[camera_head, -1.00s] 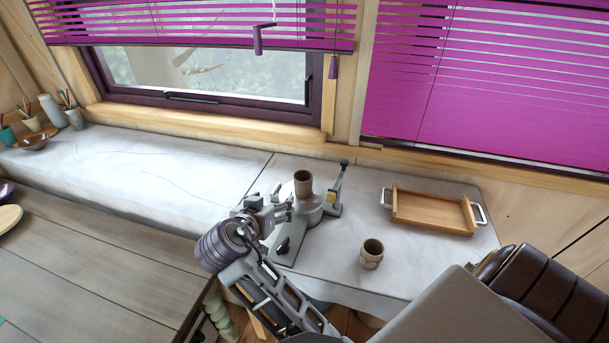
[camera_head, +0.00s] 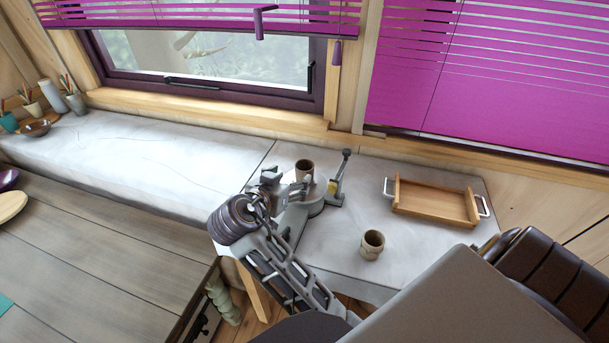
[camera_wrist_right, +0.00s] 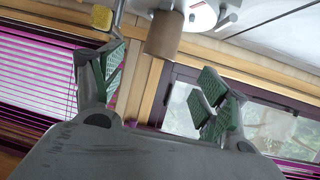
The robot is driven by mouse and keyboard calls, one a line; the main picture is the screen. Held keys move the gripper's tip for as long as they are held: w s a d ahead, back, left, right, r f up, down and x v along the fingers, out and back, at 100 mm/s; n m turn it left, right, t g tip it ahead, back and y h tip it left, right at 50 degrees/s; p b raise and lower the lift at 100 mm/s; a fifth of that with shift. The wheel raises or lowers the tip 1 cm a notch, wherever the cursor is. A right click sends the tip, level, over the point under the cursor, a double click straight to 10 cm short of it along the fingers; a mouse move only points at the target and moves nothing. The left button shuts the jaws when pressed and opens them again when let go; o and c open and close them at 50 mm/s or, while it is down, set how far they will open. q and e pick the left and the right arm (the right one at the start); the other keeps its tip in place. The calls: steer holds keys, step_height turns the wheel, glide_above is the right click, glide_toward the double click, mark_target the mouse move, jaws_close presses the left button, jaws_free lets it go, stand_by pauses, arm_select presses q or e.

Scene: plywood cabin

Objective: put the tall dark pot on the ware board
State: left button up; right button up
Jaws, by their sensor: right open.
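A brown, roughly cylindrical pot (camera_head: 304,170) stands upright on the round grey wheel (camera_head: 317,206) by the window. It also shows in the right wrist view (camera_wrist_right: 163,38), where the picture is turned over. My right gripper (camera_head: 283,186) is just left of this pot at about its height. In the wrist view the open green-padded fingers (camera_wrist_right: 172,72) lie to either side of the pot's line, with no clear contact. A lighter, shorter-looking pot (camera_head: 372,246) stands on the worktop. The wooden ware board (camera_head: 432,204), with side rails and metal handles, is empty. My left gripper is not in view.
A lever with a dark knob (camera_head: 345,165) and a yellow part stand close right of the wheel. Cups, a bottle and a bowl (camera_head: 37,128) sit far left. The window wall runs behind.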

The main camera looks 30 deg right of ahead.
glide_toward(307, 164)
steer(key=shift+w+d+f+p, duration=0.25)
steer(key=shift+d+f, duration=0.1)
steer(key=shift+d, duration=0.1)
steer(key=shift+w+d+f+p, duration=0.15)
steer(key=shift+d+f+p, duration=0.05)
steer(key=shift+d+f, duration=0.2)
steer(key=shift+d, duration=0.15)
steer(key=shift+w+d+p, duration=0.7)
steer(key=shift+w+d, duration=0.15)
steer(key=shift+d, duration=0.15)
steer(key=shift+x, duration=1.35)
steer(key=shift+a+f, duration=0.1)
steer(key=shift+f, duration=0.05)
steer(key=c, duration=1.3)
